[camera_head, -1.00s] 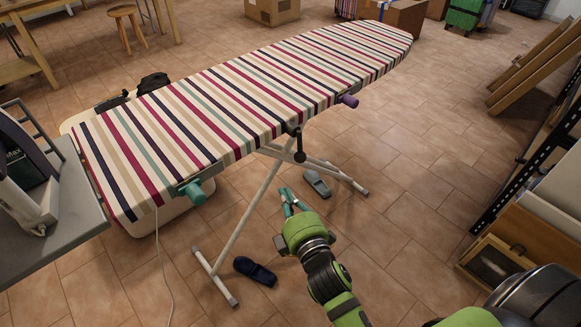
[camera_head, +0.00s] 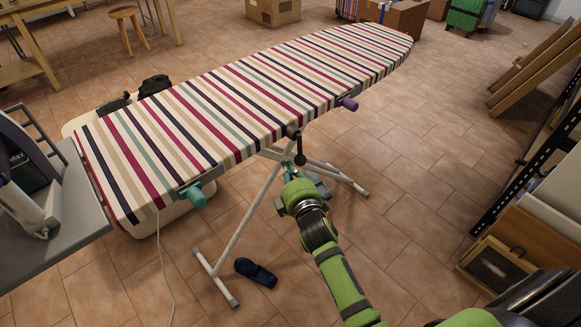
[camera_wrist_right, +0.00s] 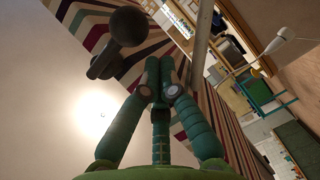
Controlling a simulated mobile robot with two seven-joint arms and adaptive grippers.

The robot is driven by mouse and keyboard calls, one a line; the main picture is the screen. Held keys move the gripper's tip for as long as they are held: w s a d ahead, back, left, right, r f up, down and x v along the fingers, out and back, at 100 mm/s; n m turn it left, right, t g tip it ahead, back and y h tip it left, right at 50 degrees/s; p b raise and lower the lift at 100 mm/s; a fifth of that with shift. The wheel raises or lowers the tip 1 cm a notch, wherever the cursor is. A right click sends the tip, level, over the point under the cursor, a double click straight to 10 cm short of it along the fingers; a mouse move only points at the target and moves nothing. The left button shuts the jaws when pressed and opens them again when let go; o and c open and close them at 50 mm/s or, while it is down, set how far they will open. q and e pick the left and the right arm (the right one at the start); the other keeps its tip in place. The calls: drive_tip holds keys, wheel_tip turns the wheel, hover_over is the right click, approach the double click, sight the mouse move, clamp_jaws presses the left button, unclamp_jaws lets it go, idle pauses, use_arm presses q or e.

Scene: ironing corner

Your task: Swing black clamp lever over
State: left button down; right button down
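The black clamp lever (camera_head: 300,152) hangs down from its clamp at the near edge of the striped ironing board (camera_head: 215,118), its ball end lowest. In the right wrist view its round black knob (camera_wrist_right: 127,26) is at the upper left, beyond my fingertips and to their left. My right gripper (camera_head: 289,171) is just below and left of the lever. Its green fingers (camera_wrist_right: 160,66) are closed together with nothing seen between them. No contact with the lever is visible. My left gripper is not in view.
A teal clamp handle (camera_head: 194,195) and a purple one (camera_head: 349,103) stick out along the same board edge. The white board legs (camera_head: 245,228) stand close to my right gripper. The floor at right is mostly clear.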

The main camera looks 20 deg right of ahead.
drive_tip(key=shift+w+d, duration=0.1)
drive_tip(key=shift+d, duration=0.15)
drive_tip(key=shift+w+d+f+n+b, duration=0.1)
drive_tip(key=shift+d+f+n+b, duration=0.25)
drive_tip(key=shift+d+n+b, duration=0.25)
drive_tip(key=shift+d, duration=0.1)
